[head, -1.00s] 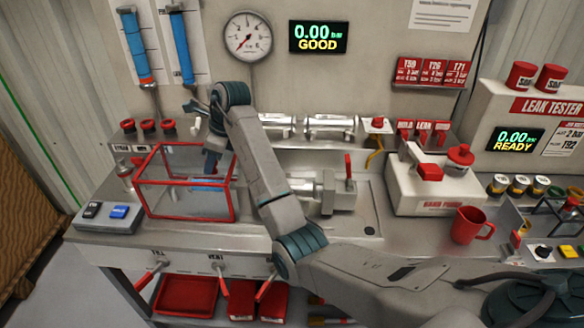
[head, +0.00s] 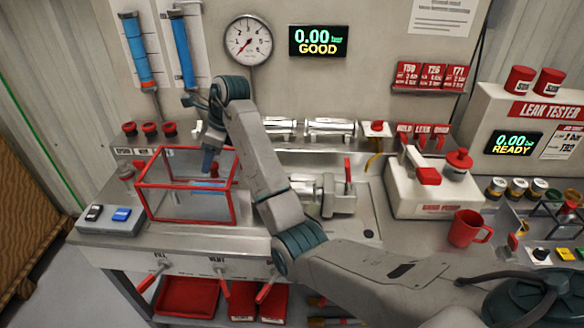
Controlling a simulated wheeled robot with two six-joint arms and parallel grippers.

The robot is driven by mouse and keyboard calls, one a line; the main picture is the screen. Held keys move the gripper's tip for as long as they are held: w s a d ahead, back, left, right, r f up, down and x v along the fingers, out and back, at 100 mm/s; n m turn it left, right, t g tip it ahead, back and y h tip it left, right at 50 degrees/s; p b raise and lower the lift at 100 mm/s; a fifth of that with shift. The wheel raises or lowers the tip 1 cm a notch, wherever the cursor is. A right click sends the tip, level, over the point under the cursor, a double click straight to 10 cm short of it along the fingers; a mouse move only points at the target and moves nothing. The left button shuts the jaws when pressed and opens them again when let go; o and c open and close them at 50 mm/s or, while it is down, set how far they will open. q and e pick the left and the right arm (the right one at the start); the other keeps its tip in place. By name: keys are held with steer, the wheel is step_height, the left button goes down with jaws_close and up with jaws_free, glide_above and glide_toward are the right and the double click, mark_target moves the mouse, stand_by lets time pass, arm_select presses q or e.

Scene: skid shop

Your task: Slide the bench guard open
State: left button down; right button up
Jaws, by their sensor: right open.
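The bench guard (head: 186,221) is a clear box with a red frame. It stands on the left part of the steel bench. A blue part shows through its clear panels. My right gripper (head: 209,163) points down at the guard's right back part, by the top frame. It is open, and its fingertips are small and partly overlapped by the frame. I cannot tell whether they touch the guard or are just behind it. My left gripper is not in view.
A button box (head: 109,218) with a black and a blue switch stands left of the guard. A silver clamp fixture (head: 335,197) with a red lever sits to its right, past my arm. A white hand pump (head: 430,188) and red mug (head: 467,229) stand farther right.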

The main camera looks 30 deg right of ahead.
steer(key=shift+r+p, duration=1.1)
steer(key=shift+r, duration=1.25)
steer(key=shift+f, duration=0.1)
